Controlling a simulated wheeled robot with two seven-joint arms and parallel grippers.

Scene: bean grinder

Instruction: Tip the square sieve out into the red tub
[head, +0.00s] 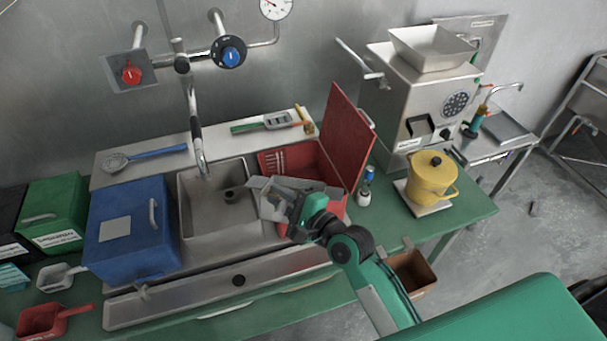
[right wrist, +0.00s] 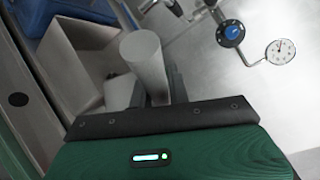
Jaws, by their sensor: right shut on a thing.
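The red tub (head: 333,174) stands right of the sink with its red lid (head: 346,130) raised on the right. My right gripper (head: 275,198) is at the tub's front left, over the edge between sink and tub. It is shut on a pale grey, angular thing (head: 262,207), which looks like the square sieve. The gripper partly covers it, and I cannot see its mesh or contents. In the right wrist view a pale, rounded grey piece (right wrist: 145,62) sticks out beyond my gripper. My left gripper is not in view.
A blue box (head: 130,225) stands left of the steel sink (head: 212,212). A faucet (head: 195,120) rises behind the sink. A small bottle (head: 365,190) and a yellow pot (head: 431,180) stand right of the tub, before the steel grinder (head: 415,95). Scoops lie at front left.

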